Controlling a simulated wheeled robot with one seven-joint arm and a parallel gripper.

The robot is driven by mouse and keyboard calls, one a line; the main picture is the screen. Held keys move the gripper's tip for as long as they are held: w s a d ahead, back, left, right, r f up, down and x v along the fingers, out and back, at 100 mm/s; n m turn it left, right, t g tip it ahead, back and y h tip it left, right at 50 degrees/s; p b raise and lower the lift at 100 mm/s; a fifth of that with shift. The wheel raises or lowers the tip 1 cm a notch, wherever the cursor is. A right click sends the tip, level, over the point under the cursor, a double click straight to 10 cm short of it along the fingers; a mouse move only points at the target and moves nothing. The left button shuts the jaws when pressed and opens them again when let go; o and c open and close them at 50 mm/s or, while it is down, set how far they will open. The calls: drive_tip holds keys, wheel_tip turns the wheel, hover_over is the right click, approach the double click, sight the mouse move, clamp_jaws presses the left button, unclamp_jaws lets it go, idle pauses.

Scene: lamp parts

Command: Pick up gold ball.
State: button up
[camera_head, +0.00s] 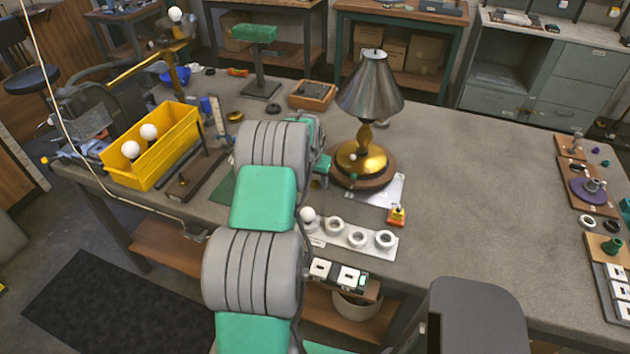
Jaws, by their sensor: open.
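A lamp with a dark metal shade (369,87) and a gold stem stands on the bench. Its rounded gold base (362,158) rests on a round brown wooden board. I cannot clearly pick out a separate gold ball. A small pale spot on the gold base may be a highlight or a small part. My arm reaches up the middle of the view, and its far end with my gripper (322,172) is just left of the gold base. My gripper is open, small in view and mostly hidden behind my arm, with nothing visibly held.
A yellow bin (155,148) with white bulbs stands at the left. A white socket strip (350,237) with a bulb lies at the bench's front, near a red-and-yellow button box (397,215). Wooden boards with parts (592,190) line the right edge. The bench right of the lamp is clear.

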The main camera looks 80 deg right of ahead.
clamp_jaws()
idle(0.5)
